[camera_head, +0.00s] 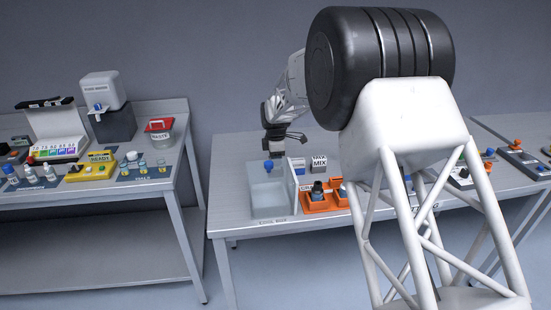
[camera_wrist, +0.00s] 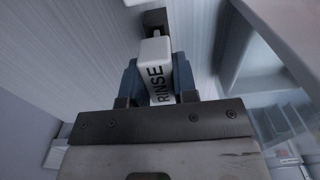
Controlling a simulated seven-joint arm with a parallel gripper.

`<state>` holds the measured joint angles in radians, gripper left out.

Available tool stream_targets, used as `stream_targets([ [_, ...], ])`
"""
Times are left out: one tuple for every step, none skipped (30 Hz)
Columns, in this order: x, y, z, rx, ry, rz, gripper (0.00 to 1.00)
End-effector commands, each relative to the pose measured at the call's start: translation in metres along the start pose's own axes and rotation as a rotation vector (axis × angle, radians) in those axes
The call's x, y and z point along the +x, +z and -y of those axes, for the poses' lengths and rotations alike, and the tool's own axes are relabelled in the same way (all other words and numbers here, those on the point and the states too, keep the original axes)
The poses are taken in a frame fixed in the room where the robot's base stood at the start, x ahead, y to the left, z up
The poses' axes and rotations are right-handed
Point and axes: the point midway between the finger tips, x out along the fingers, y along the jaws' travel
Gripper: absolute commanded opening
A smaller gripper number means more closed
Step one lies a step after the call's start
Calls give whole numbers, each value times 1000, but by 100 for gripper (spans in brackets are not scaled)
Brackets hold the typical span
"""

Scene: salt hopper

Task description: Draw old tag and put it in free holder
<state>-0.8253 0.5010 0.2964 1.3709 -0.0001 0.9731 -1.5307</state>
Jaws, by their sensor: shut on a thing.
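In the wrist view, my gripper (camera_wrist: 157,84) has its two blue fingers on either side of a white tag (camera_wrist: 156,50) marked RINSE. It is shut on this tag. A dark block (camera_wrist: 155,18) is at the tag's far end; I cannot tell whether the two are joined. In the head view, my gripper (camera_head: 272,143) is above the back of a pale open basin (camera_head: 272,203) on the middle table. The tag cannot be made out there. I cannot identify a free holder in either view.
A white block marked MIX (camera_head: 319,164) and an orange tray (camera_head: 314,206) stand right of the basin on the middle table (camera_head: 237,178). A yellow READY unit (camera_head: 91,170) and a WASTE bin (camera_head: 159,137) are on the left table. My arm hides much of the middle table's right side.

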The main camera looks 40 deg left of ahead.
Motion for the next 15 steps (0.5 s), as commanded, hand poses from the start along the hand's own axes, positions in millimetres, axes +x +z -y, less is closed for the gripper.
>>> stream_targets([
  [1, 0, 0, 0, 0, 0, 0],
  [1, 0, 0, 0, 0, 0, 0],
  [2, 0, 0, 0, 0, 0, 0],
  [2, 0, 0, 0, 0, 0, 0],
  [3, 0, 0, 0, 0, 0, 0],
  [3, 0, 0, 0, 0, 0, 0],
  [4, 0, 0, 0, 0, 0, 0],
  [4, 0, 0, 0, 0, 0, 0],
  [5, 0, 0, 0, 0, 0, 0],
  [5, 0, 0, 0, 0, 0, 0],
  [5, 0, 0, 0, 0, 0, 0],
  [6, 0, 0, 0, 0, 0, 0],
  [6, 0, 0, 0, 0, 0, 0],
  [7, 0, 0, 0, 0, 0, 0],
  [8, 0, 0, 0, -1, 0, 0],
])
